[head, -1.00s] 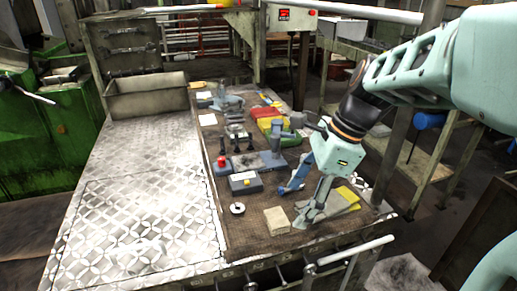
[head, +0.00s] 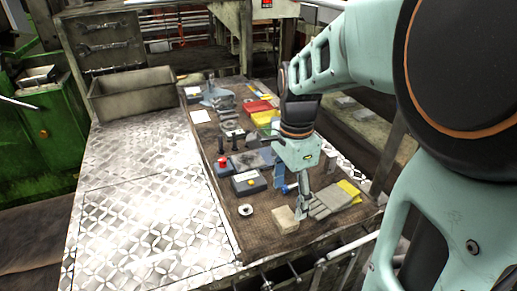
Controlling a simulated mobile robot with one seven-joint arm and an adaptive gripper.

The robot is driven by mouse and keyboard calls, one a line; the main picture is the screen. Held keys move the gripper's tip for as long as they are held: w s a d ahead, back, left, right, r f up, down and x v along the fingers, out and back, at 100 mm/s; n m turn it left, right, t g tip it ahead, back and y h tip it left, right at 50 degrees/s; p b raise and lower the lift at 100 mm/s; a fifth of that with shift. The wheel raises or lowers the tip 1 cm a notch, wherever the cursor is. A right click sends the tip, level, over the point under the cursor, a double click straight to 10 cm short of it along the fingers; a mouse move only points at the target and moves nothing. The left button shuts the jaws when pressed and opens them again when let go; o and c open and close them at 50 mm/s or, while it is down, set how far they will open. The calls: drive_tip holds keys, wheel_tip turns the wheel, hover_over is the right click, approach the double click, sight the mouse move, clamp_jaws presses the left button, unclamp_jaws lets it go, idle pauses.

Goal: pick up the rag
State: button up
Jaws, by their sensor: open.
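A flat grey folded piece (head: 332,203), which looks like the rag, lies on the brown mat near the front right of the bench. A yellow piece (head: 350,189) lies against its right side; I cannot tell whether the two are joined. My gripper (head: 304,203) points down at the left end of the grey piece. Its jaws are open, with nothing seen between them. The fingertips are small and partly overlap the grey piece in the picture, so I cannot tell whether they touch it.
A beige block (head: 285,219) sits just left of my gripper, with a metal ring (head: 245,210) farther left. A grey box with a yellow button (head: 248,183) and blue tools (head: 280,177) lie behind. The patterned metal plate (head: 150,210) at left is clear.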

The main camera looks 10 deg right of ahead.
sight(286, 216)
drive_tip(key=f, duration=0.6)
drive_tip(key=shift+a+f, duration=0.2)
drive_tip(key=shift+f, duration=0.1)
drive_tip(key=shift+c, duration=0.3)
drive_tip(key=c, duration=1.1)
drive_tip(key=shift+r, duration=0.15)
